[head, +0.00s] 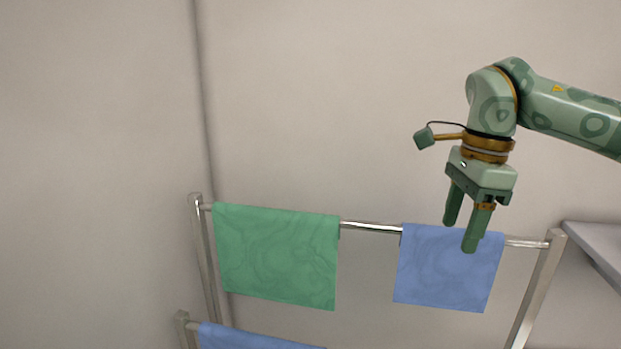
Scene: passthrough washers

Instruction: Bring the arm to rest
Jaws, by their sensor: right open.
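My right gripper (461,235) hangs fingers down from the green arm coming in from the right. Its two fingers are apart with nothing between them. In the picture the fingertips overlap the top of a blue cloth (445,275) that hangs over the rack's upper bar. I cannot tell whether they touch it. My left gripper is not in view.
A metal rack (371,227) stands below, with a green cloth (277,258) on its upper bar and another blue cloth (255,339) on a lower bar. A grey surface (598,240) lies at the right edge. Bare walls stand behind and at the left.

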